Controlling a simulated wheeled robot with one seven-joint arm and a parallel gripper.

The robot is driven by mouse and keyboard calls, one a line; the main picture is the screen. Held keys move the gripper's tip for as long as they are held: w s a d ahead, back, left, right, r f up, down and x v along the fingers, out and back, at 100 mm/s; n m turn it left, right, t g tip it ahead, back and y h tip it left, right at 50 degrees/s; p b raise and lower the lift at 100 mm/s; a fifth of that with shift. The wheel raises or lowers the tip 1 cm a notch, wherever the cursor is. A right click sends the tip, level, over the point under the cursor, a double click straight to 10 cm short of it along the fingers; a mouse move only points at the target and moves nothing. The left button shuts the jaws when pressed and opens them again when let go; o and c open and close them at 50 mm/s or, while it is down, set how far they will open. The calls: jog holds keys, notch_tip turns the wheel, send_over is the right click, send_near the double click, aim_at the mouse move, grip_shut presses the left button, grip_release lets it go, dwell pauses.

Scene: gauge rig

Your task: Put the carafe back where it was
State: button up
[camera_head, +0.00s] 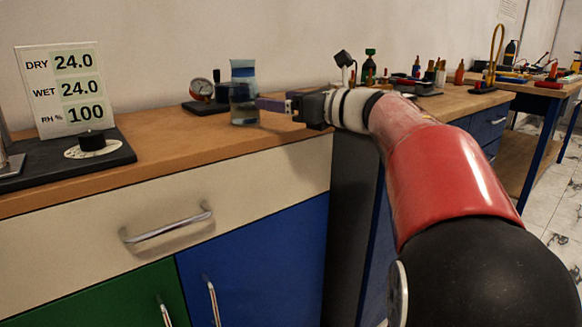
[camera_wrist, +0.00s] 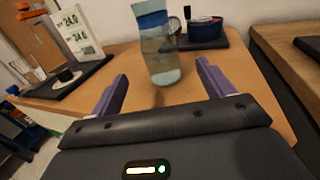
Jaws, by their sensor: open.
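The carafe, a clear glass vessel with a blue band near its top (camera_head: 243,90), stands upright on the wooden counter. It also shows in the wrist view (camera_wrist: 158,50), with a handle on its right side and what looks like liquid inside. My gripper (camera_head: 273,104) is just to the right of the carafe in the head view, at the height of its lower body. In the wrist view the purple fingers of my gripper (camera_wrist: 162,72) are spread and empty, with the carafe ahead between their tips. I cannot tell whether either finger touches it.
A round dial gauge (camera_head: 202,88) on a black base is close beside the carafe. A panel with readings (camera_head: 65,85) stands on a black base with a knob at the left. The counter (camera_head: 160,135) between them is bare. A cluttered bench (camera_head: 460,100) lies right.

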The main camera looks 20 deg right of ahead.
jog(key=shift+r, duration=0.1)
jog(key=s+d+f+m+t+h, duration=0.1)
jog(key=s+f+m+h, duration=0.3)
jog(key=m, duration=0.6)
jog(key=s+d+m+h, duration=0.1)
jog(key=m+h, duration=0.4)
jog(key=m, duration=0.4)
jog(key=s+d+f+m+t+h, duration=0.1)
jog(key=s+f+m+h, duration=0.3)
jog(key=m, duration=0.6)
jog(key=s+a+f+m+g, duration=0.3)
jog(key=s+f+m, duration=0.1)
jog(key=s+f, duration=0.2)
jog(key=s+a+f+m+g+y, duration=0.1)
jog(key=s+a+f+m+g, duration=0.2)
jog(key=s+f, duration=0.4)
jog(key=s+a+f+m+g+y, duration=0.1)
jog(key=s+a+f+m+g, duration=0.2)
jog(key=f, duration=0.7)
jog(key=s+m+g, duration=0.2)
jog(key=s+m, duration=0.2)
jog(key=shift+a, duration=0.2)
